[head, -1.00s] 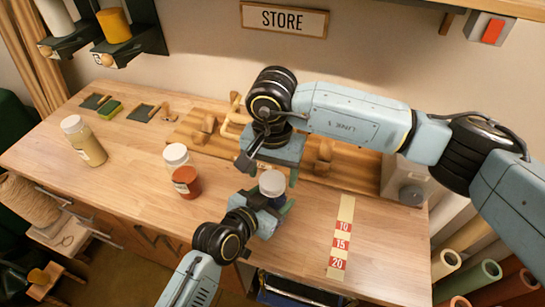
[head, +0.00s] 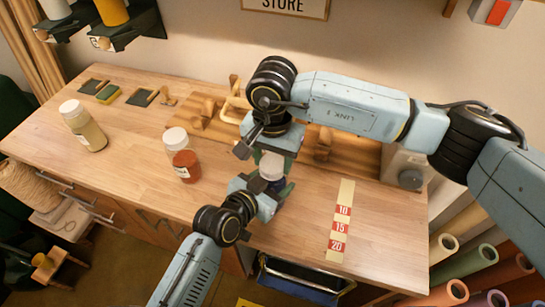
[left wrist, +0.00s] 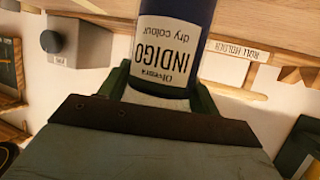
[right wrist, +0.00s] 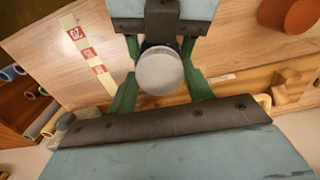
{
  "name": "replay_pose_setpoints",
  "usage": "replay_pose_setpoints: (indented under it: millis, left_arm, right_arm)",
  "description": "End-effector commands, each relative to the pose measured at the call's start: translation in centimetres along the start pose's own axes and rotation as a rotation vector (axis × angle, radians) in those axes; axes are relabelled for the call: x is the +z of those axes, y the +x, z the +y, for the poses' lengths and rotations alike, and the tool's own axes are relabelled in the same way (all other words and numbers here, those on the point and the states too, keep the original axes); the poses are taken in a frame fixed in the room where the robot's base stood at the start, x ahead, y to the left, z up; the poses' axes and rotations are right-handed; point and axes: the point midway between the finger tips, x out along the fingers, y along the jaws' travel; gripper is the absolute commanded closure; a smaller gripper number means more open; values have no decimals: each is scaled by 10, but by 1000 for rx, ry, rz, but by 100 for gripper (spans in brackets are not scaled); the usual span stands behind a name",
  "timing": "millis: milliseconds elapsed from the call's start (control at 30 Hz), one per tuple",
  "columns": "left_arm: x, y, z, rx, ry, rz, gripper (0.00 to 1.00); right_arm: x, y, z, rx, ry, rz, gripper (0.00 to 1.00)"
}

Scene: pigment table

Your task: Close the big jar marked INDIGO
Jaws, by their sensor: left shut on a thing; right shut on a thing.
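The big INDIGO jar stands on the table; its dark blue body (left wrist: 195,15) and white INDIGO label (left wrist: 168,50) show in the left wrist view. My left gripper (head: 268,190) is shut around the jar's body from the front. The pale round lid (right wrist: 160,72) is at the jar's top and also shows in the head view (head: 271,166). My right gripper (head: 270,156) is above the jar and shut on the lid, its green fingers on either side of it. How tightly the lid sits on the jar cannot be seen.
A jar of orange-red pigment (head: 186,166) stands left of my grippers, and a jar of pale yellow pigment (head: 90,135) farther left. A wooden rack (head: 335,150) lies behind. A numbered strip (head: 341,225) is on the right; the table around it is clear.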

Motion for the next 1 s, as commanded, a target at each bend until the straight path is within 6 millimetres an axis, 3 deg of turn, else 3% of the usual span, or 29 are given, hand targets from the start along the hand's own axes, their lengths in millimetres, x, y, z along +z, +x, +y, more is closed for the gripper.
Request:
replay_pose_setpoints:
  millis: [433, 600, 867, 900, 1000]
  left_arm:
    - [-2, 0, 0, -1, 0, 4, 100]
    - [-2, 0, 0, 0, 0, 4, 100]
    - [-2, 0, 0, 0, 0, 3, 100]
    - [-2, 0, 0, 0, 0, 3, 100]
    - [-2, 0, 0, 0, 0, 3, 100]
  right_arm:
    - [0, 0, 0, -1, 721, -1, 77]
    - [0, 0, 0, -1, 830, -1, 77]
    - [0, 0, 0, -1, 836, 0, 77]
    - [0, 0, 0, -1, 836, 0, 48]
    - [0, 0, 0, -1, 836, 0, 35]
